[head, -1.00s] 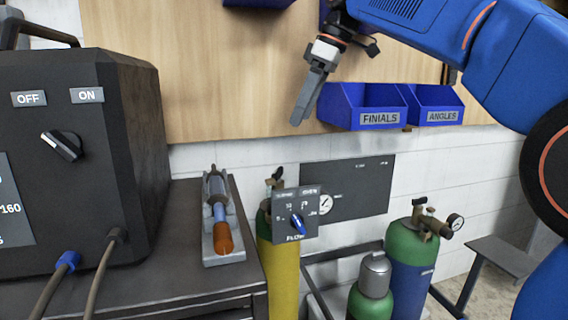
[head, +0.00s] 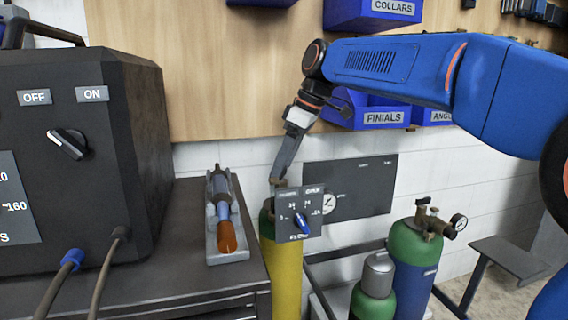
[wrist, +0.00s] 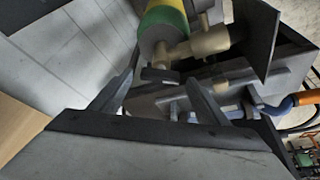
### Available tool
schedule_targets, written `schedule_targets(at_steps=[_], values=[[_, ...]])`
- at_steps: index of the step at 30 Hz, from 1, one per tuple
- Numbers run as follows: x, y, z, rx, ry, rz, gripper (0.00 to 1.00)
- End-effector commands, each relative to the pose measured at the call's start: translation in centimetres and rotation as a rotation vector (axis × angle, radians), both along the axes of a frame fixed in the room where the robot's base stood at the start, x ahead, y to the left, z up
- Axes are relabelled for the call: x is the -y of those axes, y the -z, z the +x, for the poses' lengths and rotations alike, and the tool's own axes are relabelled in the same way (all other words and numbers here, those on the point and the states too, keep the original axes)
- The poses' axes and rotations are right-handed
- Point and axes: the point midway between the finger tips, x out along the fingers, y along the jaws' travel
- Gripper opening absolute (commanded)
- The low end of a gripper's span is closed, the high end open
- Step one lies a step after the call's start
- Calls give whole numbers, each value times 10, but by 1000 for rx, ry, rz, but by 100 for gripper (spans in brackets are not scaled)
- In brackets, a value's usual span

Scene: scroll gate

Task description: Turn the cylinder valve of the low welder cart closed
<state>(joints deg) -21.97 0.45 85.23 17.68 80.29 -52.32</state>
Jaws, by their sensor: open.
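A yellow cylinder (head: 284,275) with a green shoulder stands beside the welder's cabinet; its brass valve is mostly hidden in the head view behind my gripper and the flow panel. My gripper (head: 280,172) points down just above that valve. In the wrist view, the cylinder (wrist: 166,15) is at the top with its brass valve (wrist: 205,40) and a dark handle (wrist: 160,76). The open fingers of my gripper (wrist: 160,86) appear on either side of the handle in the picture. I cannot tell whether they touch it.
The flow panel (head: 311,209) with a blue knob stands close in front of the valve. A torch (head: 222,220) lies on the cabinet top left of it, by the dark welder (head: 75,150). A green and blue cylinder (head: 414,270) stands to the right. Blue bins (head: 378,112) hang behind my arm.

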Motion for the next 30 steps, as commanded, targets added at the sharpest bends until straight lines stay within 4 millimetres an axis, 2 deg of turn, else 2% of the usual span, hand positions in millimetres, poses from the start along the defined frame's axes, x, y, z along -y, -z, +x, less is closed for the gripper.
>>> schedule_targets(at_steps=[8,9,14,23,30], values=[[-1,2,0,0,0,0,69],[-1,2,0,0,0,0,66],[-1,2,0,0,0,0,28],[-1,2,0,0,21,0,28],[-1,1,-1,1,131,0,28]])
